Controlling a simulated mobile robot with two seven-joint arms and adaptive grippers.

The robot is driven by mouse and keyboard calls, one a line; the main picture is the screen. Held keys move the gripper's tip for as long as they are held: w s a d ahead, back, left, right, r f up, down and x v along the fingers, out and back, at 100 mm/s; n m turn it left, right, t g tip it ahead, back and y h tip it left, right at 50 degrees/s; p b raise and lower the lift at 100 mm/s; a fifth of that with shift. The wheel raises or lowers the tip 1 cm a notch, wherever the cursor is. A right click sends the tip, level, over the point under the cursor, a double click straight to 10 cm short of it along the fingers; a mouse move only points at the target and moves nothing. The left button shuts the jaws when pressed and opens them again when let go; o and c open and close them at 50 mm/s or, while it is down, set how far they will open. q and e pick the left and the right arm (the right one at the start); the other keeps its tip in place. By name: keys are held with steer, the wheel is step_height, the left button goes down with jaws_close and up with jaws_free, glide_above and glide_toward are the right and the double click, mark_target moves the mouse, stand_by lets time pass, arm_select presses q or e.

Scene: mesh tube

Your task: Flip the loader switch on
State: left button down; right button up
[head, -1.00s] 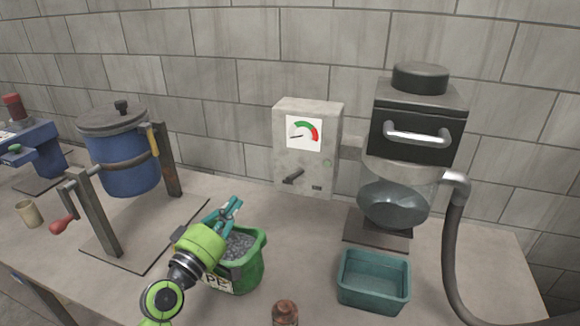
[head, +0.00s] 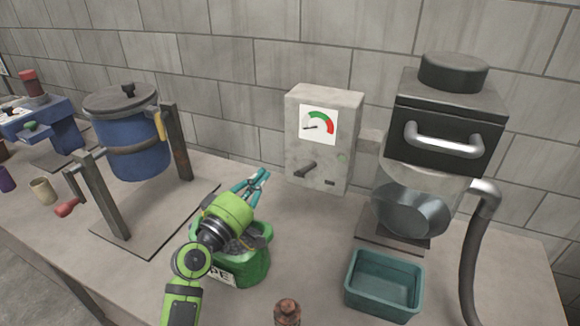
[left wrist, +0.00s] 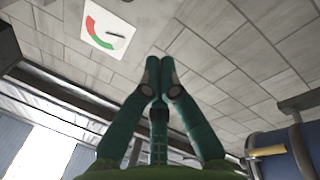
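The loader box (head: 324,140) is a pale grey box near the wall with a gauge (head: 318,124) on its front; the needle points left. Below the gauge is a dark lever switch (head: 306,168), its free end pointing down and to the left. My left gripper (head: 264,175) has teal fingers and hangs over the green bucket, left of the box and apart from the switch. In the left wrist view the fingertips (left wrist: 160,72) meet, with nothing between them. The gauge shows there too (left wrist: 103,27), but I cannot make out the switch. My right gripper is not visible.
A green bucket (head: 255,270) of grey granules stands under my left arm. A blue drum (head: 132,150) on a stand is at left. A hopper machine (head: 447,130) with a glass bowl stands right of the box, a teal tray (head: 383,287) before it. A rusty bottle-like object (head: 287,313) is at front.

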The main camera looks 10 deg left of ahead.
mark_target(288, 144)
arm_select(q)
steer(key=p+x, duration=0.1)
steer(key=x, duration=0.7)
steer(key=shift+w+d+r+p, duration=0.15)
steer(key=shift+w+r+p, duration=0.05)
steer(key=shift+p, duration=0.15)
steer(key=shift+s+d+f+p, duration=0.15)
steer(key=shift+s+d+f, duration=0.15)
steer(key=shift+d+f, duration=0.2)
steer(key=shift+s+d+f+p, duration=0.15)
steer(key=shift+s+d+f, duration=0.25)
steer(key=shift+d, duration=0.15)
steer(key=shift+s+d+f, duration=0.25)
steer(key=shift+d, duration=0.1)
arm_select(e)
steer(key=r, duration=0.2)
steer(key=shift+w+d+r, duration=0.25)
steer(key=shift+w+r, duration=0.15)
arm_select(q)
steer(key=shift+w, duration=0.1)
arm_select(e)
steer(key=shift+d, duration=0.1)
